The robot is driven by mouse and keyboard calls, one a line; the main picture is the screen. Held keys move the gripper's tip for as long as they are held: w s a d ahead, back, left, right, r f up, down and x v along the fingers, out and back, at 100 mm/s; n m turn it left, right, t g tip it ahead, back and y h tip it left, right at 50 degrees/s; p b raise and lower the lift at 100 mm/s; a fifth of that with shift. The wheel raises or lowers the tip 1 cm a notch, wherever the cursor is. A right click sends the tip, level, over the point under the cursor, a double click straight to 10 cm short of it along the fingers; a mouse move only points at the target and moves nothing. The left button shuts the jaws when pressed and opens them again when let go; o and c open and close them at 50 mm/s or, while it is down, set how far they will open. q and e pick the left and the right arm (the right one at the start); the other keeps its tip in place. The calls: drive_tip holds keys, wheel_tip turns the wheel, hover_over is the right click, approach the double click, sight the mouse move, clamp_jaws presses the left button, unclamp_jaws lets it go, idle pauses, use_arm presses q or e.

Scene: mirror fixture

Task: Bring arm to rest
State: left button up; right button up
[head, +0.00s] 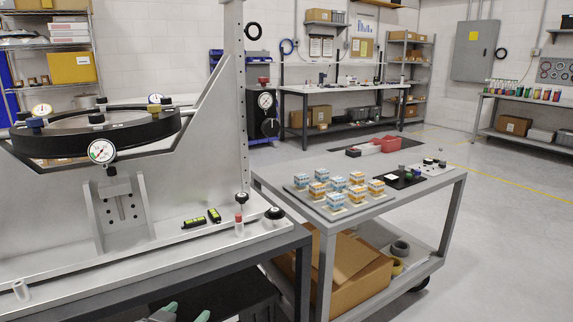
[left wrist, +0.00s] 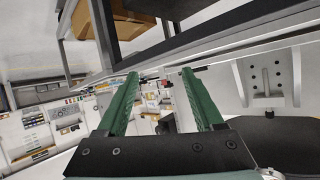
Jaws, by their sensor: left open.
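My left gripper (head: 186,312) shows only by its green fingertips at the bottom edge of the head view, in front of the dark bench frame and below the bench top. In the left wrist view the two green fingers of the left gripper (left wrist: 160,85) stand wide apart with nothing between them. The rest of the left arm is out of the head view. My right gripper is in neither view.
The metal fixture (head: 120,190) holds a black ring (head: 125,137) and a dial gauge (head: 102,151). The bench's dark front edge (head: 215,268) is close to the left gripper. A cart (head: 325,235) with small boxed parts stands to the right. Floor (head: 500,250) beyond is clear.

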use_arm(q)
drive_tip(key=s+d+f+g+h, duration=0.1)
drive_tip(key=s+d+f+g, duration=0.15)
drive_tip(key=s+f, duration=0.95)
drive_tip(key=s+d+f+g+h, duration=0.1)
drive_tip(key=s+d+f, duration=0.2)
drive_tip(key=s+f, duration=0.85)
drive_tip(key=w+a+r+p, duration=0.1)
drive_tip(key=a+r+p, duration=0.2)
drive_tip(key=r+p, duration=0.6)
drive_tip(key=p, duration=0.6)
drive_tip(key=shift+w+a+r+n+y, duration=0.15)
drive_tip(key=shift+w+r+n+y, duration=0.15)
drive_tip(key=shift+w+r, duration=0.05)
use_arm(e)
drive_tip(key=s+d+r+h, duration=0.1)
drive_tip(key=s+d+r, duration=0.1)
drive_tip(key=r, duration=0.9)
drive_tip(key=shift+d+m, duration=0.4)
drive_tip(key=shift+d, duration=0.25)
